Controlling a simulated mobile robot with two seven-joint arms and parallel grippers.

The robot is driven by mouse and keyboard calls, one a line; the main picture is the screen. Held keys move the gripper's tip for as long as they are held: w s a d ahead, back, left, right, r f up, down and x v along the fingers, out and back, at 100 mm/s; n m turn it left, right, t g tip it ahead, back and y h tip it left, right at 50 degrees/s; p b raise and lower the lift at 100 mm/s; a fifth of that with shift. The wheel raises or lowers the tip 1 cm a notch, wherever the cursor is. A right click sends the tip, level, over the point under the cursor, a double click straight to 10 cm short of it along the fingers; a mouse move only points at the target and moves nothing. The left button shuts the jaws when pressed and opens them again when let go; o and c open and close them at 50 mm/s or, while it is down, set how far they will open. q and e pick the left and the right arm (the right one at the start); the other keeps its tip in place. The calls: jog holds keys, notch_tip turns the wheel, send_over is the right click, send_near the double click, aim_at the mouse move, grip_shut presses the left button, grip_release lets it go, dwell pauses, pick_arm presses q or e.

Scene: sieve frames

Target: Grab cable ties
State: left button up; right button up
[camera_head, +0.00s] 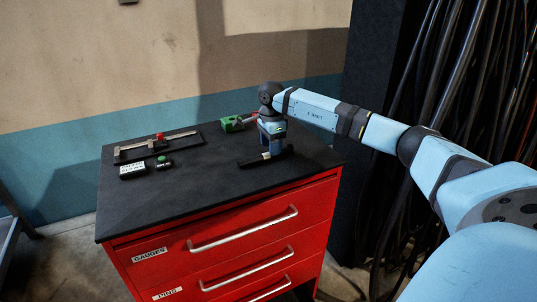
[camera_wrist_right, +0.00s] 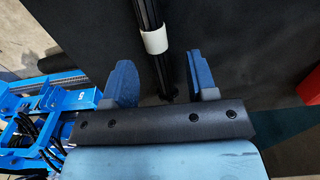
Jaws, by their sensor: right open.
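The cable ties (camera_head: 247,162) look like a long black bundle with a white band, lying on the black top of the red cabinet (camera_head: 195,190). In the right wrist view the bundle (camera_wrist_right: 147,14) runs down from the top edge, its white band above the gap between my fingers. My right gripper (camera_head: 271,150) is over the bundle, pointing down. Its blue fingers (camera_wrist_right: 160,72) are apart, one on each side of the bundle's line, with nothing clamped. The gripper hides part of the bundle in the head view. My left gripper is in neither view.
The front middle of the top is clear. Black cables (camera_head: 480,70) hang at the right.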

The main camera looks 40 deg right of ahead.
jog(key=shift+f, duration=1.45)
grip_shut()
jog(key=shift+r, duration=0.1)
